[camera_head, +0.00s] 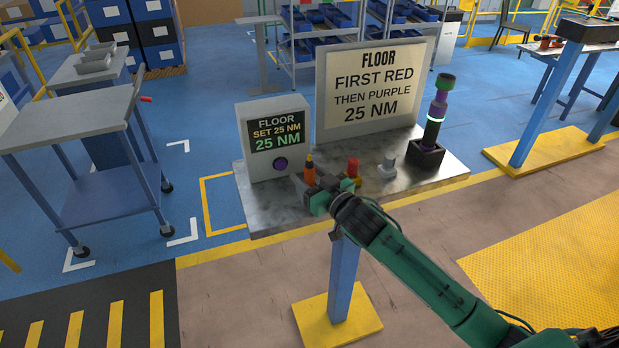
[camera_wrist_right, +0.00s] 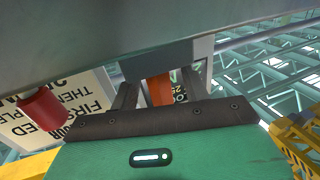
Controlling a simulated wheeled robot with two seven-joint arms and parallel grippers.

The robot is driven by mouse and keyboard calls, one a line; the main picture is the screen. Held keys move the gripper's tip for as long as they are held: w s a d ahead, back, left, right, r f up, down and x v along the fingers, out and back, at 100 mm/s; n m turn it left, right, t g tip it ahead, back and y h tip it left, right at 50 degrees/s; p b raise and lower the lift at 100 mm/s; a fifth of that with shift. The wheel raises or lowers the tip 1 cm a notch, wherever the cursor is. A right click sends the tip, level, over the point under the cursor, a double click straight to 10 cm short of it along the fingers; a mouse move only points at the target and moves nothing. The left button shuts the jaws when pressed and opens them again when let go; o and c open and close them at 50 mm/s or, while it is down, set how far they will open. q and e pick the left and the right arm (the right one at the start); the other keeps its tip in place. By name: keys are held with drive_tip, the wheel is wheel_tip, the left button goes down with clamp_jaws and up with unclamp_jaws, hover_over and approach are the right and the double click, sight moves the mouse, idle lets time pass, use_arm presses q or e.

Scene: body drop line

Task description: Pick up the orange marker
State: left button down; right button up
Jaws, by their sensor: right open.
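The orange marker (camera_head: 309,171), with a yellow tip, stands upright near the front left of the metal-topped stand (camera_head: 262,219). My right gripper (camera_head: 309,187) is at the marker, low over the stand, coming from the lower right. In the right wrist view the orange marker (camera_wrist_right: 159,90) shows between the two open fingers (camera_wrist_right: 158,94). Whether a finger touches it I cannot tell. The marker's lower part is hidden by the gripper in the head view. My left gripper is not in view.
A red cylinder (camera_head: 353,167) stands close right of the gripper, also in the wrist view (camera_wrist_right: 43,108). Further right are a grey peg (camera_head: 387,167) and a purple-green tool in a black holder (camera_head: 427,155). Behind are a torque display box (camera_head: 274,135) and a sign (camera_head: 370,87).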

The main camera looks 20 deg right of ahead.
clamp_jaws()
